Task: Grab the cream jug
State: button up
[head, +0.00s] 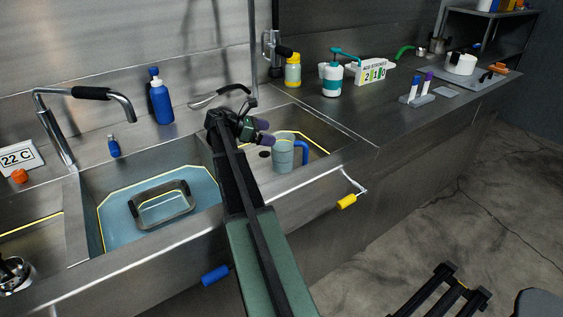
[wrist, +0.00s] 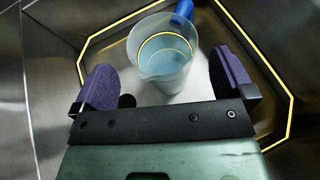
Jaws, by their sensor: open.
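A pale blue-grey jug (head: 282,157) with a blue handle stands upright in the right-hand sink basin; it is the only jug I make out clearly. My gripper (head: 264,133) is open, with purple finger pads, just left of and slightly above the jug in the head view. In the wrist view, the jug (wrist: 162,82) shows between and beyond the two spread fingers of my gripper (wrist: 160,66), with its blue handle pointing up and right. Neither finger visibly touches it.
A dark drain hole (wrist: 127,101) lies near the left finger. A yellow bottle (head: 292,70) and pump bottle (head: 332,80) stand behind.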

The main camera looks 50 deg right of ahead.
aim_at(281, 136)
jog(key=b+x, duration=0.2)
jog(key=x, duration=0.3)
jog(key=shift+s+d+f, duration=0.2)
jog(key=shift+f, duration=0.15)
jog(key=shift+r, duration=0.1)
jog(key=c, duration=1.7)
jog(key=shift+r, duration=0.1)
